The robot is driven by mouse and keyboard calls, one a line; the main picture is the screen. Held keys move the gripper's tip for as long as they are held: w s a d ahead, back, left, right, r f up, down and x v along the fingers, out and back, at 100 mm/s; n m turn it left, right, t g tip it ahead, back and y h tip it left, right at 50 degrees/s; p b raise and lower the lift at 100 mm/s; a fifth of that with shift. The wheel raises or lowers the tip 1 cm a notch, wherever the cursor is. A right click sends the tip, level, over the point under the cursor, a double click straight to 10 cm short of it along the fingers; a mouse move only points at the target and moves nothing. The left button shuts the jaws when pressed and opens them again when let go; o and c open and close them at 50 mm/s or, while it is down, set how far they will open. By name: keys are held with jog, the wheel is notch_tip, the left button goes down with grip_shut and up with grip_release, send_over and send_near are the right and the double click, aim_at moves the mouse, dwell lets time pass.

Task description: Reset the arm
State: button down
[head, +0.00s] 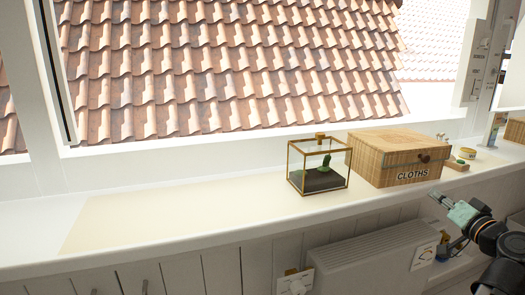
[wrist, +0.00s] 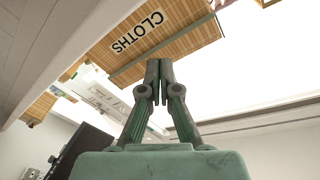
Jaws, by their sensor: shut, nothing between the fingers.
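My gripper (head: 434,195) is at the right of the head view, in front of the sill's front edge and below the wooden box marked CLOTHS (head: 400,160). In the wrist view my gripper (wrist: 159,64) has its two green fingers together with nothing between them. The box also shows in the wrist view (wrist: 185,38), upside down beyond the fingertips. The gripper appears apart from the box.
A brass-framed glass case (head: 320,165) with a small green plant stands left of the box. Small items (head: 459,162) sit right of it. The left sill (head: 170,218) is clear. A radiator (head: 365,262) is below.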

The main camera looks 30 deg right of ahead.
jog(key=w+a+f+g+y, duration=0.15)
jog(key=a+f+g, duration=0.3)
jog(key=f, duration=0.65)
jog(key=s+a+f+m+g+y, duration=0.1)
jog(key=a+f+g+y, duration=0.35)
jog(key=f, duration=0.75)
jog(key=w+a+f+g, duration=0.1)
jog(key=a+f+g, duration=0.2)
jog(key=f+g, duration=0.6)
jog(key=w+a+f+n+g+h, duration=0.2)
jog(key=a+f, duration=0.2)
jog(key=a, duration=0.4)
jog(key=w+a+f+n+g+h+p, duration=0.1)
jog(key=w+a+f+n+g+h, duration=0.2)
jog(key=a, duration=0.4)
jog(key=w+a+f+n+g+h, duration=0.1)
jog(key=a+f+n, duration=0.1)
jog(key=a+f, duration=0.45)
jog(key=s+a+n+y+p, duration=0.4)
jog(key=s+a+p, duration=1.3)
jog(key=p, duration=1.2)
jog(key=shift+s+a+r+y+p, duration=0.2)
jog(key=shift+s+a+y+p, duration=0.25)
jog(key=shift+y, duration=0.55)
